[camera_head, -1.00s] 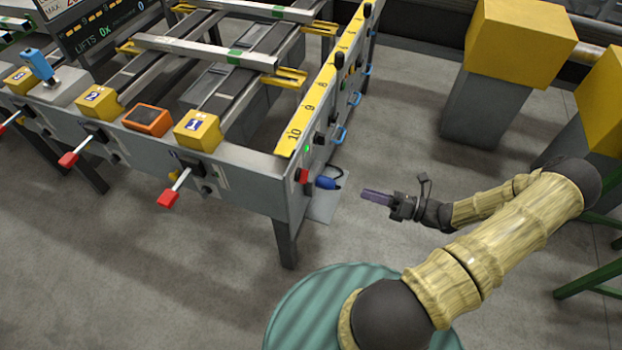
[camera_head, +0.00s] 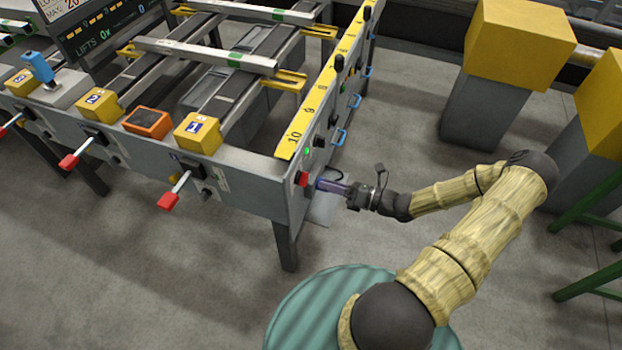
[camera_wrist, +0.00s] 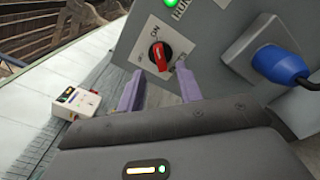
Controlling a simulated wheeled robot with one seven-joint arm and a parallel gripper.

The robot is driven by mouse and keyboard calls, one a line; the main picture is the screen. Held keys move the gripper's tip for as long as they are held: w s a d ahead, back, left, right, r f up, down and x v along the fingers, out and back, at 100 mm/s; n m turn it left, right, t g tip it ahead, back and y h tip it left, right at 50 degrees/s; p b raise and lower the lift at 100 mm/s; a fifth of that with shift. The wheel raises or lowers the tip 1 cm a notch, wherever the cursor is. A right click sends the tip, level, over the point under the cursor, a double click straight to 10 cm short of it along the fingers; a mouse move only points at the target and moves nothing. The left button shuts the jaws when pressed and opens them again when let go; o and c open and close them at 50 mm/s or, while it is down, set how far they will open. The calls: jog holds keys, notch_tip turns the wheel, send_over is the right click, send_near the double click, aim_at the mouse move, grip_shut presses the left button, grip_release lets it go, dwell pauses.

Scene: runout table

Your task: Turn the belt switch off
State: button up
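The belt switch (camera_wrist: 160,56) is a red rotary knob on a pale plate on the grey end panel. In the wrist view its handle stands near upright, its upper end by the word ON; another label to its left is too small to read. In the head view the red part of the switch (camera_head: 302,179) shows at the table's near right corner. My gripper (camera_wrist: 160,75) is open and empty, its two purple fingers apart and pointing at the panel, just below the knob. It also shows beside the panel in the head view (camera_head: 322,184). I cannot tell whether the fingertips touch anything.
A blue plug (camera_wrist: 282,62) sticks out of the panel right of the switch. A green lamp (camera_wrist: 171,3) is lit above it. A white box (camera_wrist: 76,102) with a red button is at left. Yellow-topped grey blocks (camera_head: 490,105) stand at right; the floor between is clear.

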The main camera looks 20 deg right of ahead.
aim_at(302, 179)
jog(key=x, duration=0.5)
jog(key=shift+w+a, duration=0.25)
jog(key=shift+a, duration=0.1)
grip_shut()
